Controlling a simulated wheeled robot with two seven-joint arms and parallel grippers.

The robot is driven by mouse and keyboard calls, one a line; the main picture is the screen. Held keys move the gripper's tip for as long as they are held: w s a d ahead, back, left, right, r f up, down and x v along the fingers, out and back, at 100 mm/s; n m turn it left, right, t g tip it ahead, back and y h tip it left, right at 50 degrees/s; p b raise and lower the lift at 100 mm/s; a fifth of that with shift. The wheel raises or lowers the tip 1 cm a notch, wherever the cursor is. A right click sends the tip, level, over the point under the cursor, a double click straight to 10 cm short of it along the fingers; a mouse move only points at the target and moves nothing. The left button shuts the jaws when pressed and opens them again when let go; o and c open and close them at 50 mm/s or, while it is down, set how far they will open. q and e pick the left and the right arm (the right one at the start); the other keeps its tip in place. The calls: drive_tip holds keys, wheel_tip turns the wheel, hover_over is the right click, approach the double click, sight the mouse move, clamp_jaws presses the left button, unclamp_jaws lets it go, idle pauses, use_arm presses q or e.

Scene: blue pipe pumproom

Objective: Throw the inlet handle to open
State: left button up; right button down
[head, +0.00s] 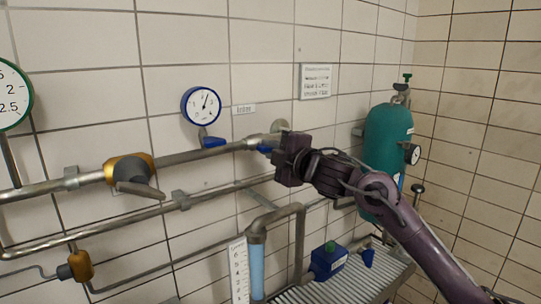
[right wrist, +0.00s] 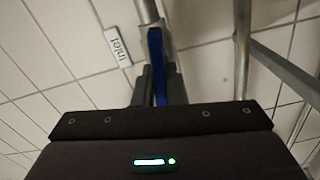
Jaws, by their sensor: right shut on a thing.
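The inlet handle (head: 238,146) is a blue lever on the upper grey pipe, below the small inlet label (head: 244,109). In the head view it seems to run roughly along the pipe. My right gripper (head: 274,152) is at the handle's right part and hides some of it. In the right wrist view the blue handle (right wrist: 156,62) stands between the two dark fingers (right wrist: 155,88), which are shut on it. The label reading Inlet (right wrist: 117,46) shows to its left. My left gripper is not in view.
A blue-rimmed gauge (head: 201,105) sits on the pipe left of the handle. A yellow valve with a grey lever (head: 130,170) is further left. A teal cylinder (head: 388,150) stands behind my right arm. A lower pipe (head: 150,212) runs beneath.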

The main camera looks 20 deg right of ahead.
drive_tip(key=shift+f+n+b, duration=0.25)
drive_tip(key=shift+n+b, duration=0.25)
drive_tip(key=shift+n, duration=0.6)
drive_tip(key=c, duration=1.5)
unclamp_jaws()
drive_tip(key=shift+s, duration=0.1)
drive_tip(key=b+v, duration=0.2)
drive_tip(key=v, duration=0.5)
drive_tip(key=shift+s+d+r+b, duration=0.1)
drive_tip(key=shift+s+b, duration=0.25)
